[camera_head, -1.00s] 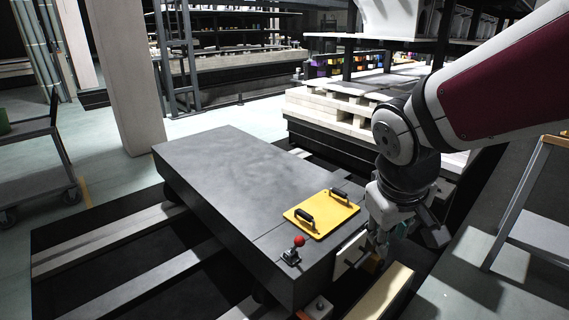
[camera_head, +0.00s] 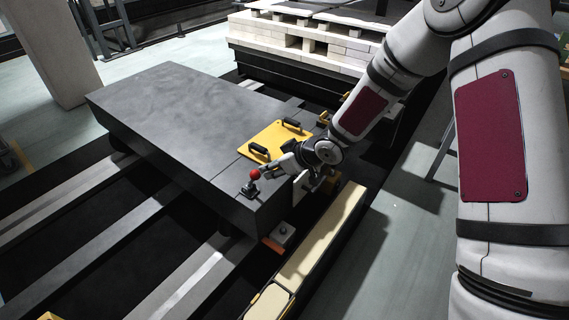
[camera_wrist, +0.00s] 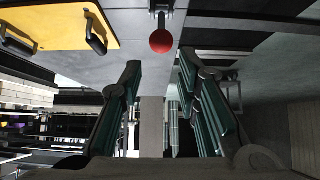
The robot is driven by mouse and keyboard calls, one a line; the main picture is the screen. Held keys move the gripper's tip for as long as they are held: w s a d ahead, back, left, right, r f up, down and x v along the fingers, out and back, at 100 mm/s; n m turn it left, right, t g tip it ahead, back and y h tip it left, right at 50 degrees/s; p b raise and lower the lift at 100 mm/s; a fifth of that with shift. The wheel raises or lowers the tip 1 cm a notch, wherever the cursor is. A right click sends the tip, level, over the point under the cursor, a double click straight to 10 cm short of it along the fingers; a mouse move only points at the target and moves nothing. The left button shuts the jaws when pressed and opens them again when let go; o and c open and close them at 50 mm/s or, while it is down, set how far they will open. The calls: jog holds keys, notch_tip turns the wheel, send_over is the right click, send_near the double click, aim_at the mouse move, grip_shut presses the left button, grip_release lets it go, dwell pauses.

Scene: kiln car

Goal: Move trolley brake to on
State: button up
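The trolley (camera_head: 160,105) is a dark grey flat-topped car on rails. Near its front corner stands a small lever with a red ball knob (camera_head: 254,174) on a dark base, which I take as the trolley brake. My gripper (camera_head: 271,169) is just right of the red knob in the head view, its fingers small and partly unclear there. In the wrist view the fingers of my gripper (camera_wrist: 161,78) are spread apart with nothing between them. The red knob (camera_wrist: 161,41) shows beyond the fingertips, roughly centred between them. I see no contact with it.
A yellow plate (camera_head: 262,133) with two black handles lies on the trolley top, close to my gripper. A pale beam (camera_head: 320,238) runs along the trolley's right side. A small grey box with a button (camera_head: 284,232) sits below the front edge. Stacked pale blocks (camera_head: 300,40) stand behind.

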aim_at(257, 173)
jog(key=shift+b+x, duration=2.85)
jog(key=shift+x, duration=1.75)
jog(key=shift+s, duration=0.1)
jog(key=shift+c, duration=0.2)
